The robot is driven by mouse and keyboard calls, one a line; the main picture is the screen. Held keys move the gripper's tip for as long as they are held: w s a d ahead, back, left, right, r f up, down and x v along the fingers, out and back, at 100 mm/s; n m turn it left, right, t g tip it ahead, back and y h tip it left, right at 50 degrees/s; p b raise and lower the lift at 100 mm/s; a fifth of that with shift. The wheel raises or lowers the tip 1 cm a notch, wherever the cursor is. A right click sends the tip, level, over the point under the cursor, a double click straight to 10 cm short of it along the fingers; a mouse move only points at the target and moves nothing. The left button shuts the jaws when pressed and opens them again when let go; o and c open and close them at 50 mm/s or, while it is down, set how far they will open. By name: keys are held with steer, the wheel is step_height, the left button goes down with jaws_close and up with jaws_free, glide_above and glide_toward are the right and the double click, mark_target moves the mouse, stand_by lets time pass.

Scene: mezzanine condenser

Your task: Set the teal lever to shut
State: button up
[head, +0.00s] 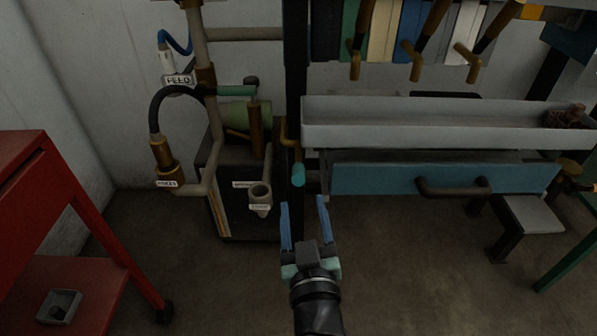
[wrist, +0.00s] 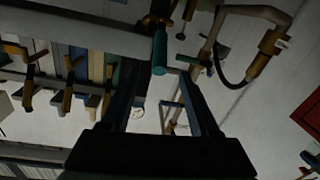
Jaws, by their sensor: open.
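A short teal lever grip (head: 298,175) sits at the left end of the bench front in the head view, beside a dark upright post. In the wrist view the teal grip (wrist: 159,50) stands out near the top centre, in line with the gap between the fingers. A second teal bar (head: 237,90) lies horizontal on the pipework further back; I cannot tell which one the task means. My gripper (head: 303,202) has blue fingers, open and empty, just short of the nearer teal grip and apparently not touching it. In the wrist view my gripper (wrist: 160,72) shows dark, spread fingers.
Pipes with a FEED label (head: 178,80) and a brass fitting (head: 164,155) stand to the left. A pale trough (head: 420,122) runs above a blue drawer (head: 390,178) at right. A red cart (head: 85,215) stands far left. Bare floor shows beneath.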

mark_target(299, 186)
steer(key=w, duration=0.3)
steer(key=w+p, duration=0.1)
steer(key=w, duration=0.2)
steer(key=w+a, duration=0.1)
steer(key=w, duration=0.2)
steer(key=shift+p, duration=0.35)
steer(key=shift+d, duration=0.1)
jaws_close()
stand_by(0.8)
